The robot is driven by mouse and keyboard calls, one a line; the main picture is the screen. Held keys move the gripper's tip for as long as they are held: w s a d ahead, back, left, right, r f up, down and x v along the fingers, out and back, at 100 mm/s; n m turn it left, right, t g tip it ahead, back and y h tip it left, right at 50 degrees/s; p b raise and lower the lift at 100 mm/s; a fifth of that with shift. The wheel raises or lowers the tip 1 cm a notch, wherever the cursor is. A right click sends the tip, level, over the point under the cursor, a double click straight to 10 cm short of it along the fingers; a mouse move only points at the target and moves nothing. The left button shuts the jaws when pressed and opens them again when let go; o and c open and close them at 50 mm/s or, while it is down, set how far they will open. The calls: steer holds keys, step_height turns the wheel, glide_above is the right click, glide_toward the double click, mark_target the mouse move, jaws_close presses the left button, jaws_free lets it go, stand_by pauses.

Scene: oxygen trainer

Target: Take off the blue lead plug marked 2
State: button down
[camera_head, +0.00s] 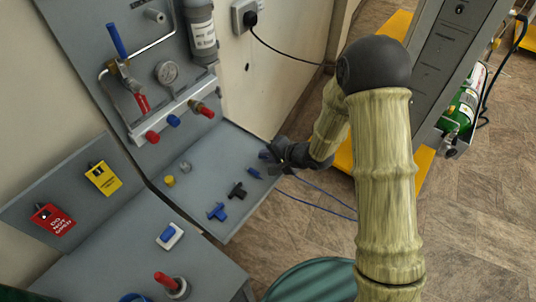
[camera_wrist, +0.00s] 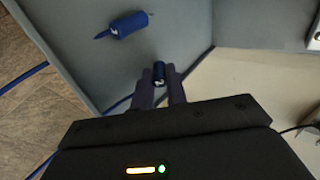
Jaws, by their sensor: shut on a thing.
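My gripper (camera_head: 277,163) is at the right edge of the grey panel (camera_head: 208,158). In the wrist view its two dark fingers (camera_wrist: 160,80) are shut on a blue lead plug (camera_wrist: 158,70), which also shows at the fingertips in the head view (camera_head: 264,154). A pale mark shows on this plug, but I cannot read a number. A second blue plug (camera_wrist: 129,24) stands apart from the fingers on the panel; in the head view it is just nearer (camera_head: 254,172). I cannot tell whether the held plug is clear of its socket.
Blue leads (camera_head: 320,196) hang off the panel's right edge. A black handle (camera_head: 237,190), a blue tee handle (camera_head: 217,211) and a yellow knob (camera_head: 169,181) sit left of my gripper. A green drum (camera_head: 312,281) stands below. A wall (camera_head: 285,85) is close behind.

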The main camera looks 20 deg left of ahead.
steer(key=c, duration=1.3)
jaws_free()
steer(key=shift+f, duration=0.1)
steer(key=shift+s+d+f, duration=0.1)
steer(key=shift+d+f, duration=0.05)
steer(key=shift+d, duration=0.05)
steer(key=p+v, duration=0.2)
steer(key=v, duration=0.6)
steer(key=p+v, duration=0.1)
steer(key=v, duration=0.8)
steer(key=shift+r+p, duration=0.4)
steer(key=shift+a, duration=0.1)
